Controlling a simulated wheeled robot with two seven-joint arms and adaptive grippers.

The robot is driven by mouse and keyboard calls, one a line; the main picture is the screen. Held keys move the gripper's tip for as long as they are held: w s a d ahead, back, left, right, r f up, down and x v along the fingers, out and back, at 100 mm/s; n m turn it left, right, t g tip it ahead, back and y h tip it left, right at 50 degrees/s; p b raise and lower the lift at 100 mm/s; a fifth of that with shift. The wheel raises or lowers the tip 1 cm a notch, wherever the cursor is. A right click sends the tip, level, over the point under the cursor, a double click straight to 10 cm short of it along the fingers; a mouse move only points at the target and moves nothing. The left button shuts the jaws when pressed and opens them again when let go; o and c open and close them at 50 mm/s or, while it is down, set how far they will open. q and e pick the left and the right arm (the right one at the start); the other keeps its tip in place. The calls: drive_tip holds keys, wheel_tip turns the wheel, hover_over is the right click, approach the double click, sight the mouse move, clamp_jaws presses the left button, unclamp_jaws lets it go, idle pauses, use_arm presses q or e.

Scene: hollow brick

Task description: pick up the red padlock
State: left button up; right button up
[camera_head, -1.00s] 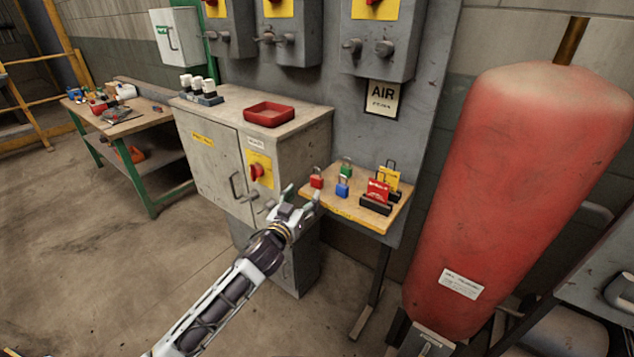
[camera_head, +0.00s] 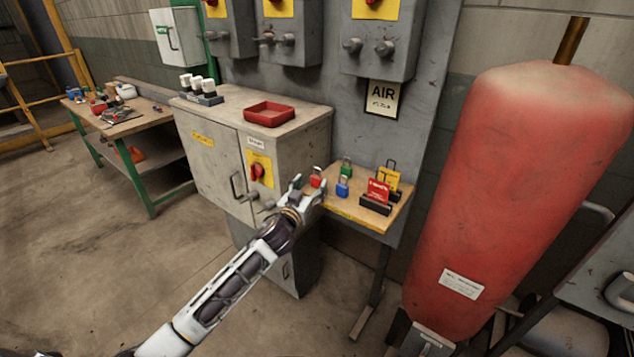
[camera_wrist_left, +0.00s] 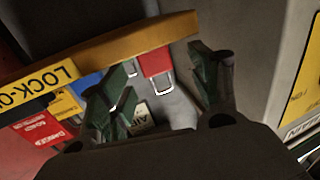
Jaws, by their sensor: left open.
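The red padlock (camera_head: 316,178) stands on the small wooden shelf (camera_head: 345,211), near its left edge. In the left wrist view the red padlock (camera_wrist_left: 155,65) shows between the two fingers, with its shackle pointing down in the picture. My left gripper (camera_head: 308,186) is open at the left edge of the shelf, just in front of the red padlock, and partly covers it in the head view. In the left wrist view the left gripper (camera_wrist_left: 160,85) has its fingers apart, with nothing held. My right gripper is not in view.
A blue padlock (camera_head: 342,187) and a green padlock (camera_head: 346,168) stand just right of the red one. Red and yellow tags (camera_head: 378,191) stand in a dark holder further right. The grey cabinet (camera_head: 215,160) with a red tray (camera_head: 269,114) is close at left.

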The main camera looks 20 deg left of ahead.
sight(317, 176)
use_arm(q)
drive_tip(key=shift+w, duration=0.15)
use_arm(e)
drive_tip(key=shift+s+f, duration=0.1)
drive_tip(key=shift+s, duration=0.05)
use_arm(q)
drive_tip(key=shift+w+d+r, duration=0.15)
drive_tip(key=shift+w+r, duration=0.05)
drive_tip(key=shift+w, duration=0.2)
drive_tip(key=shift+w+d+r, duration=0.1)
drive_tip(key=shift+w+r, duration=0.1)
drive_tip(key=shift+w, duration=0.3)
drive_tip(key=shift+w+d+r, duration=0.1)
drive_tip(key=shift+w+r, duration=0.05)
drive_tip(key=shift+w, duration=0.35)
drive_tip(key=shift+w+d+f, duration=0.1)
drive_tip(key=shift+w, duration=0.9)
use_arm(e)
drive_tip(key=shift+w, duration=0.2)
